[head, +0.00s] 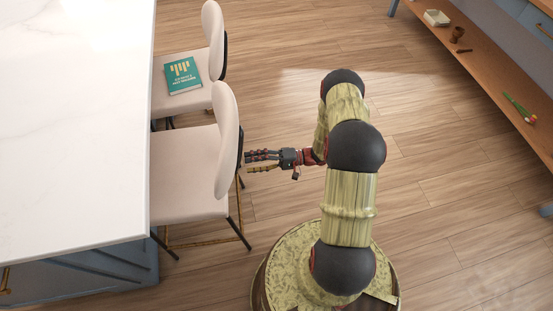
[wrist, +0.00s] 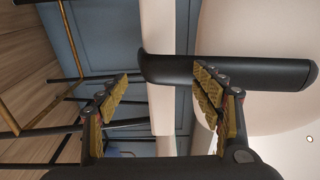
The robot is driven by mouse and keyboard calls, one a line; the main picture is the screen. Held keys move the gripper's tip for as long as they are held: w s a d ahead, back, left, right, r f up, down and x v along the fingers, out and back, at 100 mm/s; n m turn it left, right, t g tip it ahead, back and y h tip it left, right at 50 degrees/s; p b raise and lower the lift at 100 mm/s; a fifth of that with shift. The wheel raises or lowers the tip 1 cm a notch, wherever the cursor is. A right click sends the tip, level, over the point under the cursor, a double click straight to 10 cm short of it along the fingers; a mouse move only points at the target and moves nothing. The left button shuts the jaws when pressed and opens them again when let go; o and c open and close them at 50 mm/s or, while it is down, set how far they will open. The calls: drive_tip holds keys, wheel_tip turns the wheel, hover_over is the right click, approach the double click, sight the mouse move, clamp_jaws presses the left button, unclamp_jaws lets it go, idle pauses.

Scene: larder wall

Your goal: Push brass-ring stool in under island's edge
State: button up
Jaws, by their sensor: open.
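The nearer stool has a cream seat (head: 185,172), a cream backrest (head: 226,140), black legs and a brass foot rail (head: 212,243); the rail makes it the brass-ring stool. Its seat front meets the island's edge in the picture; how far it goes under is hidden. My gripper (head: 248,160) is open just behind the backrest, fingers pointing left at it. In the wrist view my gripper (wrist: 165,90) is open and empty. A black bar (wrist: 225,72) of the stool lies ahead of the fingers, with brass rail (wrist: 72,30) at left. I cannot tell whether they touch.
The white-topped island (head: 75,110) fills the left. A second cream stool (head: 213,40) stands just beyond, a green book (head: 183,73) on its seat. A wooden shelf (head: 490,70) with small items runs along the right. The floor between is clear.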

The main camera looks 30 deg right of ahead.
drive_tip(key=shift+s+d, duration=0.2)
drive_tip(key=shift+d, duration=0.1)
